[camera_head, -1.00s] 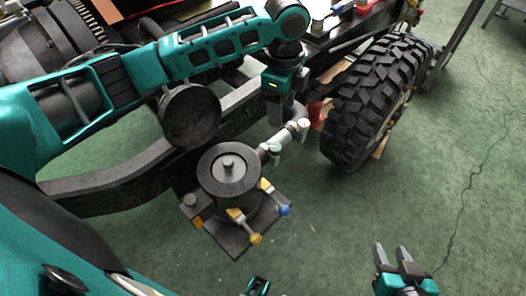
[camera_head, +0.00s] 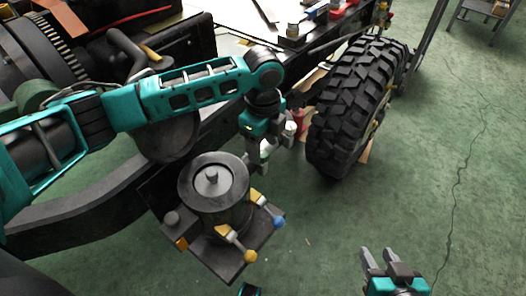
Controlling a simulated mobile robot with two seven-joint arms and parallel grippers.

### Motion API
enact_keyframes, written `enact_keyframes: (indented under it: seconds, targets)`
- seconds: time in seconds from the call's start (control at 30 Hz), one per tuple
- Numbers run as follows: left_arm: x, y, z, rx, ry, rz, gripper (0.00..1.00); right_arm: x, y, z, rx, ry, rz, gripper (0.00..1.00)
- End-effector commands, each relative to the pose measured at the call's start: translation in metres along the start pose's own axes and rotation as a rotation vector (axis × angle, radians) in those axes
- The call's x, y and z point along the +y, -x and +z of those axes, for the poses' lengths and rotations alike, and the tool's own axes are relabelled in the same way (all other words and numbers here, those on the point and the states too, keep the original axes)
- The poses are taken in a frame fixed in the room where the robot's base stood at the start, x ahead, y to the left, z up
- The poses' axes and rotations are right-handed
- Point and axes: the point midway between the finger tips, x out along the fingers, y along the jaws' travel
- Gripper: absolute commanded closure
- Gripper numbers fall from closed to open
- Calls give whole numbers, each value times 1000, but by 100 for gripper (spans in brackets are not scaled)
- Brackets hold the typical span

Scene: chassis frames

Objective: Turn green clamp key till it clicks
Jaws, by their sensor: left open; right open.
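A dark round clamp fixture (camera_head: 213,183) stands on a square plate below the chassis rail. Two yellow-based keys sit on its near side, one with a blue ball (camera_head: 278,223) and one with a yellow ball (camera_head: 250,256). A small pale, greenish part (camera_head: 265,149) shows at the fixture's far right side, partly hidden; I cannot tell for sure that it is the green clamp key. My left gripper (camera_head: 256,160) points down beside this part, open; whether it touches it is unclear. My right gripper (camera_head: 381,258) is open and empty over the floor at lower right.
A large black tyre (camera_head: 352,110) stands right of my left gripper. Red and white items (camera_head: 293,124) sit between them. The dark chassis rail (camera_head: 90,215) runs behind the fixture. The green floor (camera_head: 420,190) is clear at the right.

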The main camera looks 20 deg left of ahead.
Motion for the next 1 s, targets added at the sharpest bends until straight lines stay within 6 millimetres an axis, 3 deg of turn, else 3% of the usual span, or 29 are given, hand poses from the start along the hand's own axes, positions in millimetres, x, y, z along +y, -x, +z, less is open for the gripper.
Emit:
enact_keyframes:
  seconds: [0.17, 0.5, 1.0]
  targets:
    - [0, -17, 0, 0, 1, 0, 39, 0, -3, 6, -1, 1, 1, 57]
    - [0, -20, 0, 0, 1, -1, 39, 1, -3, 6, -1, 1, 1, 57]
    - [0, -19, 0, 0, 1, -1, 87, 1, -3, 6, -1, 1, 1, 57]
